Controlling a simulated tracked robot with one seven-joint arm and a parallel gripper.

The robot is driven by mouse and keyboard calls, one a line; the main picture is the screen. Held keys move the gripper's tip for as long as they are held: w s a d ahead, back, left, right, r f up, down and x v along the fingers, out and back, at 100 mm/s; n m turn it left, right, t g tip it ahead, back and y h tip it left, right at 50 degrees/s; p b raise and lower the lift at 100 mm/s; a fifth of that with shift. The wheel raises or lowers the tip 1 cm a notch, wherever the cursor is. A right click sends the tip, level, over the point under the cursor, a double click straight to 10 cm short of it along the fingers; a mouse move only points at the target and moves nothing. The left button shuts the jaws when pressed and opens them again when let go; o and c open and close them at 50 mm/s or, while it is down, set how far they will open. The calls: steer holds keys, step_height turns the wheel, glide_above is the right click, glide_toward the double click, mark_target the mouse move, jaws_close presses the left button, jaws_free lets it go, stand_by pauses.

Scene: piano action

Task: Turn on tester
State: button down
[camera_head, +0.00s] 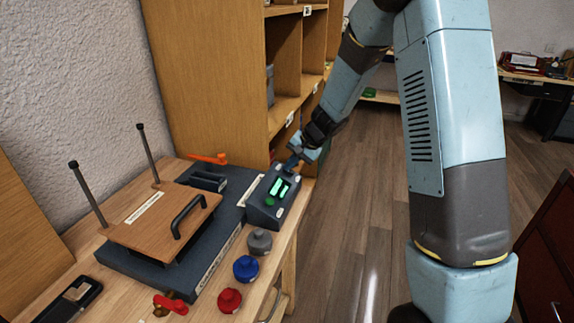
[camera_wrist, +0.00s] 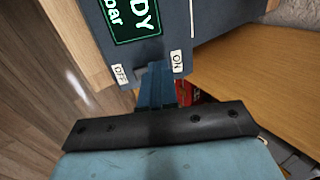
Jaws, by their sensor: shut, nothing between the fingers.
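The tester is a dark grey box (camera_head: 266,213) with lit green displays, on the right edge of the workbench in the head view. In the wrist view its front (camera_wrist: 125,60) fills the top, with a green display (camera_wrist: 133,15) reading "DY" and "bar". An "OFF" label (camera_wrist: 120,74) and an "ON" label (camera_wrist: 177,61) sit on its near edge. My gripper (camera_head: 294,160) is at the tester's far end. In the wrist view the shut fingers (camera_wrist: 155,75) reach the edge between the two labels, nearer the middle. The switch itself is hidden by the fingers, and contact cannot be told.
A wooden board with a black handle (camera_head: 165,220) and two upright posts lies left of the tester. Grey (camera_head: 259,242), blue (camera_head: 246,268) and red (camera_head: 230,300) knobs stand in front. A wooden shelf (camera_head: 215,70) rises behind. Open floor lies to the right.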

steer(key=shift+a, duration=0.15)
steer(key=shift+s+f, duration=0.1)
steer(key=shift+s+d+f, duration=0.15)
steer(key=shift+s+d, duration=0.1)
steer(key=shift+d, duration=0.55)
steer(key=v, duration=1.4)
steer(key=shift+d+f, duration=0.2)
steer(key=shift+s, duration=0.15)
